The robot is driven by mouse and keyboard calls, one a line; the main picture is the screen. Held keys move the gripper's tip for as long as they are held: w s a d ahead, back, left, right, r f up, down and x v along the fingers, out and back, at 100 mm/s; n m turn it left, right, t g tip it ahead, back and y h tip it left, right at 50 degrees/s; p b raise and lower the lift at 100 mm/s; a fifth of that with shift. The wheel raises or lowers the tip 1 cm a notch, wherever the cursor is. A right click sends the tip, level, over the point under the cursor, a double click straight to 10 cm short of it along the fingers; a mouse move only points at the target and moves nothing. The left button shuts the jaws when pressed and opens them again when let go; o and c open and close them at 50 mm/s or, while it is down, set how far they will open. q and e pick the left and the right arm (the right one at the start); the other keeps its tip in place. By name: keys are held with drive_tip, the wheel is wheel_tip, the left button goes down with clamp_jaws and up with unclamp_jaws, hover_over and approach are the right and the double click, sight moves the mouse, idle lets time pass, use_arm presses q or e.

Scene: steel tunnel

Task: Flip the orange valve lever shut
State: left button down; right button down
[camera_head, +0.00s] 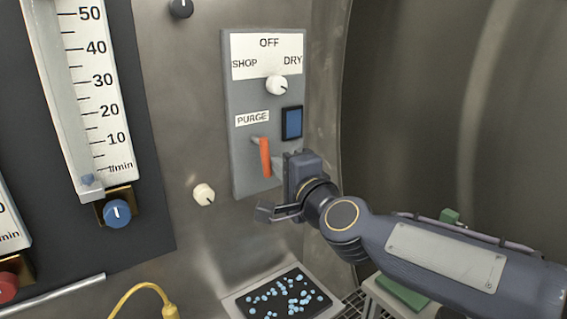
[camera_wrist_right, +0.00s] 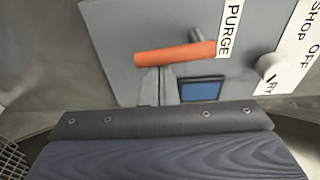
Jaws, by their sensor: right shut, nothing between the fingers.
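The orange valve lever (camera_head: 265,158) is on the grey panel under the PURGE label. It points down from its grey pivot in the head view. In the right wrist view the lever (camera_wrist_right: 175,54) lies across the picture, its free end toward the left. My right gripper (camera_head: 277,165) is just right of the lever's lower part. Its shut fingers (camera_wrist_right: 158,80) point at the lever in the wrist view, with nothing between them. The tips are very close to the lever; I cannot tell whether they touch. My left gripper is not in view.
The panel (camera_head: 240,178) also has a white selector knob (camera_head: 277,85) and a blue square (camera_head: 292,122). A white knob (camera_head: 204,194) is on the wall, left of my wrist. A tray (camera_head: 238,305) with blue pellets is below. A flow gauge (camera_head: 75,90) stands left.

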drive_tip(key=shift+s+a+f+m, duration=0.1)
drive_tip(key=shift+a+m, duration=0.1)
drive_tip(key=shift+m, duration=0.2)
idle(0.3)
